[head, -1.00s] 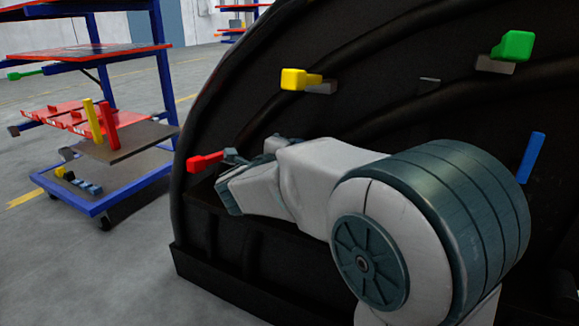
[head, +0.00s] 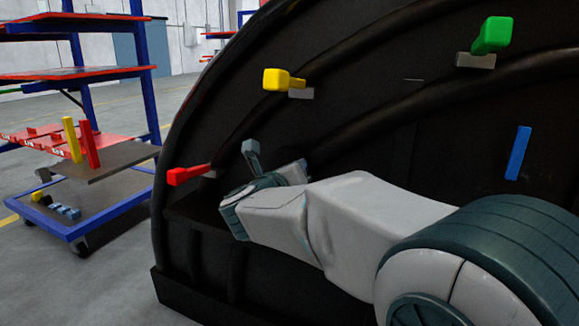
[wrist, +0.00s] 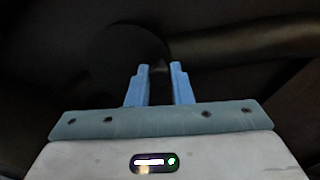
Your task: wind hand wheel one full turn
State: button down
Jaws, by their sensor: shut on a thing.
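The hand wheel shows in the wrist view as a dark round disc (wrist: 122,56), hard to tell from the black nosecone panel behind it. My gripper (wrist: 160,70) has its two blue fingers at the disc's lower right edge, a narrow gap between them. They are shut on a dark part there, apparently the wheel's grip, which is mostly hidden. In the head view my gripper (head: 252,156) is close against the nosecone (head: 345,120), right of a red lever. My own wrist and arm hide much of the wheel there.
A red lever (head: 188,175) juts out close left of my gripper. A yellow lever (head: 283,80), a green lever (head: 491,35) and a blue handle (head: 518,153) are on the panel. A blue-framed cart (head: 85,215) stands left, with open floor in front of it.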

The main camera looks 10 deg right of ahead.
jog(key=shift+s+d+f+m, duration=0.1)
jog(key=shift+f+m, duration=0.3)
jog(key=shift+m, duration=0.65)
jog(key=shift+s+d+f+m, duration=0.1)
jog(key=shift+f+m, duration=0.35)
jog(key=shift+m, duration=0.65)
jog(key=shift+s+d+f+m, duration=0.1)
jog(key=shift+f+m, duration=0.3)
jog(key=shift+m, duration=0.65)
jog(key=c, duration=1.3)
grip_release()
jog(key=shift+w, duration=0.1)
jog(key=p+v, duration=0.3)
jog(key=v, duration=1.1)
jog(key=shift+f, duration=0.2)
jog(key=shift+d+r, duration=0.1)
